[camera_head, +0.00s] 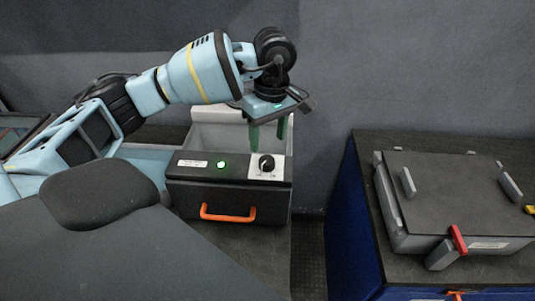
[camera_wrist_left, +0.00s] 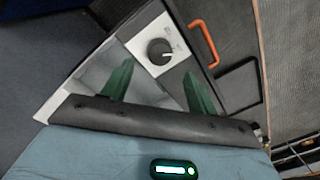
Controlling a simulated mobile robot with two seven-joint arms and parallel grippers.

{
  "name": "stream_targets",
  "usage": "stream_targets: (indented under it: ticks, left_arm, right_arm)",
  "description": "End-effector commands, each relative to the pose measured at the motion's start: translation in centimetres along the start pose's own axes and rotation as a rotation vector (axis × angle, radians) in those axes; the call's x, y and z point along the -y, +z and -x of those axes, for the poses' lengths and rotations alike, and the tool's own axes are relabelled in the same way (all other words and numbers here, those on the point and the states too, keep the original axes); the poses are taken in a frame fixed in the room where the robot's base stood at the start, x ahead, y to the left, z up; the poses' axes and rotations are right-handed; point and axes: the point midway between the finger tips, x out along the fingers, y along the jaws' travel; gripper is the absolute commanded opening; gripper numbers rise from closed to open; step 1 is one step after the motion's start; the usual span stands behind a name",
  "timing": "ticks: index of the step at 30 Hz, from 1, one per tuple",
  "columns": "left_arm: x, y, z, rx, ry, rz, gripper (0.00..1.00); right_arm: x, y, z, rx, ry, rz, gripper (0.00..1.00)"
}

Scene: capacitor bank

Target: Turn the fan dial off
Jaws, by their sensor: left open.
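The fan dial (camera_head: 267,163) is a round black knob with a white mark, on a pale plate on top of a dark box (camera_head: 230,203). The dial also shows in the left wrist view (camera_wrist_left: 159,51), beyond the fingertips, with its white mark pointing to the right there. My left gripper (camera_head: 268,141) hangs just above and behind the dial with its green fingers pointing down. Its fingers (camera_wrist_left: 160,72) are open with nothing between them, and they look apart from the dial. The small print around the dial is too small to read. My right gripper is not in view.
A lit green button (camera_head: 221,165) sits left of the dial on the same panel. An orange handle (camera_head: 228,213) is on the box front. A pale bin (camera_head: 215,128) stands behind. At right, a grey case (camera_head: 450,190) with a red latch (camera_head: 458,239) lies on a blue cabinet (camera_head: 350,225).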

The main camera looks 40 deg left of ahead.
Motion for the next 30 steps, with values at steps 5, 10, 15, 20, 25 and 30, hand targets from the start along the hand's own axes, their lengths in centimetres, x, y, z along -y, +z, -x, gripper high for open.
stream_targets:
  ticks: [5,10,15,20,25,30]
  left_arm:
    - [0.1,0.0,-2.8,0.001,-0.002,0.0,0.59]
    - [0.1,0.0,-5.0,0.001,-0.001,0.0,0.59]
    - [0.0,0.0,-6.2,0.002,0.0,0.0,0.59]
    - [0.0,0.0,-6.5,0.002,0.002,0.0,0.59]
    - [0.0,0.1,-6.5,0.002,0.001,0.0,0.56]
    - [0.0,0.1,-6.5,0.002,0.001,0.0,0.34]
  right_arm:
    - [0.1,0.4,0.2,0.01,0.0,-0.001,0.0]
    - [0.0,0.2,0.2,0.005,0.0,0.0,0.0]
    - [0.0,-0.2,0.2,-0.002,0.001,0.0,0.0]
    - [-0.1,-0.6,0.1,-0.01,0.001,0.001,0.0]
    - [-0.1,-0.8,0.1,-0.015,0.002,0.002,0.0]
    - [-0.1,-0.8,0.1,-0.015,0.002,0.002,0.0]
